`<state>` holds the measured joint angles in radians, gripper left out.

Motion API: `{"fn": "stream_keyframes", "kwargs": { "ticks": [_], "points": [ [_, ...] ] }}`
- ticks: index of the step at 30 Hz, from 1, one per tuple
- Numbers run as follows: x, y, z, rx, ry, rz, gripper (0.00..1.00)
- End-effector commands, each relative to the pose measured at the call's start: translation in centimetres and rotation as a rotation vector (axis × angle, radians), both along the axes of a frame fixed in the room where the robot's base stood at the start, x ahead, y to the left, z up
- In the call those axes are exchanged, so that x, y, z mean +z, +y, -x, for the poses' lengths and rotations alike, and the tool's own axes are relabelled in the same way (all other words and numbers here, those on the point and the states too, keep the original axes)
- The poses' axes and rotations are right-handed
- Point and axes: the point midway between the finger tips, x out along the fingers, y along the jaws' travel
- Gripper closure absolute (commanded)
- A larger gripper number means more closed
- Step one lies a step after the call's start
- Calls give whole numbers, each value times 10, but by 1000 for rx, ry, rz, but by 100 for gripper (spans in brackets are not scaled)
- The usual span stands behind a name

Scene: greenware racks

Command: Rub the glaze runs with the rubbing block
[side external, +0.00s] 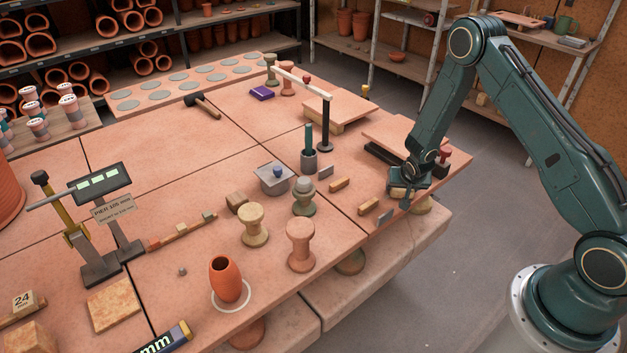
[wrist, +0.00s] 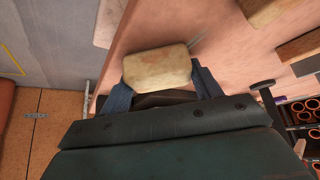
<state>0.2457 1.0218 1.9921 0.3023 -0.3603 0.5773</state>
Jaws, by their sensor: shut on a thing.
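My gripper (side external: 405,196) is at the right edge of the pink slab table, low over its surface. In the wrist view its two fingers (wrist: 160,92) are closed around a pale tan block (wrist: 157,66), which I take to be the rubbing block. Part of the block shows between the fingers in the side view, too small to tell whether it touches the table. I cannot make out any glaze runs on the surface near the gripper. The fingers and palm hide part of the table there.
Small tan blocks (side external: 340,184) lie left of my gripper. A dark bar (side external: 383,153) and raised slab lie just behind. The table edge drops off at right.

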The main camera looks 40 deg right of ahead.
Motion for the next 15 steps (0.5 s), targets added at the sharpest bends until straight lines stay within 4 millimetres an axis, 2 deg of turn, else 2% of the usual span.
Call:
{"fn": "stream_keyframes", "kwargs": {
  "ticks": [15],
  "points": [
    [0, 1, -48, 2, -1, -1, 55]
  ]
}}
